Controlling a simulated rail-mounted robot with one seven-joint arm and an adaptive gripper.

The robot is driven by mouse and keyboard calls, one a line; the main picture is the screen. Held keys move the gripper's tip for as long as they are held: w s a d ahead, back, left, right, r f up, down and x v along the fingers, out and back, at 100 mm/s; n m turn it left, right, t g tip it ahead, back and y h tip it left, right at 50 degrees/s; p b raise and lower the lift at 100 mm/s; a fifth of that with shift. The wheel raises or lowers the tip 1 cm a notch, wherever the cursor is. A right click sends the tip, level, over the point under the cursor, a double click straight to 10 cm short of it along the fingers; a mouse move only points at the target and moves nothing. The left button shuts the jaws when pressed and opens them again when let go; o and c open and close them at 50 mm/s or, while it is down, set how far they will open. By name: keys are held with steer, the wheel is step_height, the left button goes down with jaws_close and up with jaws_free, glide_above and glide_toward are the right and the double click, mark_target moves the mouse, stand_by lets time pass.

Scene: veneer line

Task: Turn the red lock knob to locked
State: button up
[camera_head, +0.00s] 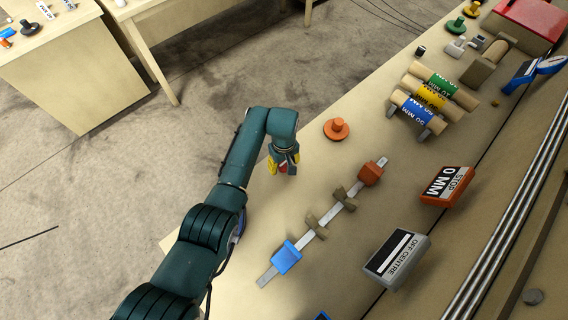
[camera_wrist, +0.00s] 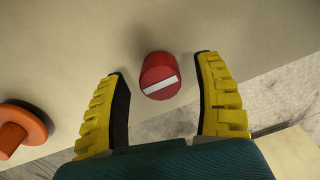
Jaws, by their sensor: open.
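The red lock knob (camera_wrist: 159,70) is a short round knob on the front edge of the pale bench. A white bar on its face runs nearly across the wrist picture, its right end a little higher. My gripper (camera_wrist: 161,66) is open, one yellow ribbed finger on each side of the knob, with a visible gap on both sides. In the head view my gripper (camera_head: 284,162) is at the bench's near edge and largely hides the knob. I cannot tell whether the fingertips reach past the knob's face.
An orange round knob (camera_head: 336,128) stands on the bench close by. A metal bar with a blue block (camera_head: 286,257) and a red-orange block (camera_head: 371,173) lies nearby. Open floor (camera_head: 215,70) lies left of the bench.

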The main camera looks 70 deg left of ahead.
steer(key=shift+f, duration=0.9)
steer(key=c, duration=1.2)
